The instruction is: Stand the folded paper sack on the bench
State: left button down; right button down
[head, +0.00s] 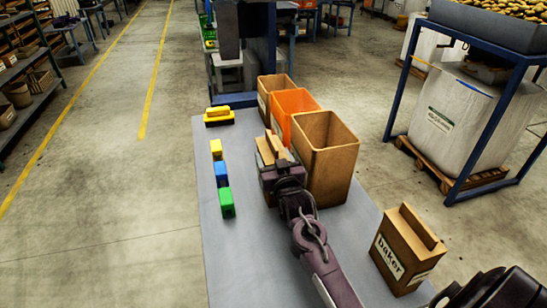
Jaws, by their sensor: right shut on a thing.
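My right gripper (282,178), its arm coming from the lower right, is shut on a brown folded paper sack (265,151). The sack's folded top ridge shows just beyond the gripper, and a strip of brown shows below the gripper's left side. The gripper hides most of the sack. It is over the grey bench (240,255), beside the open brown bag. I cannot tell whether the sack's base touches the bench. My left gripper is not in view.
Behind and right stand a tall open brown bag (328,185), an orange bin (292,103) and another brown container (272,85). Yellow (216,149), blue (221,174) and green (227,203) blocks line the left edge. A "baker" sack (402,255) stands front right. The bench's front left is clear.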

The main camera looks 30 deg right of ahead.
jog(key=shift+r, duration=0.2)
jog(key=shift+c, duration=1.6)
grip_release()
jog(key=shift+s+f, duration=0.1)
jog(key=shift+f, duration=0.05)
jog(key=b+v, duration=0.1)
jog(key=v, duration=1.1)
jog(key=shift+b, duration=0.35)
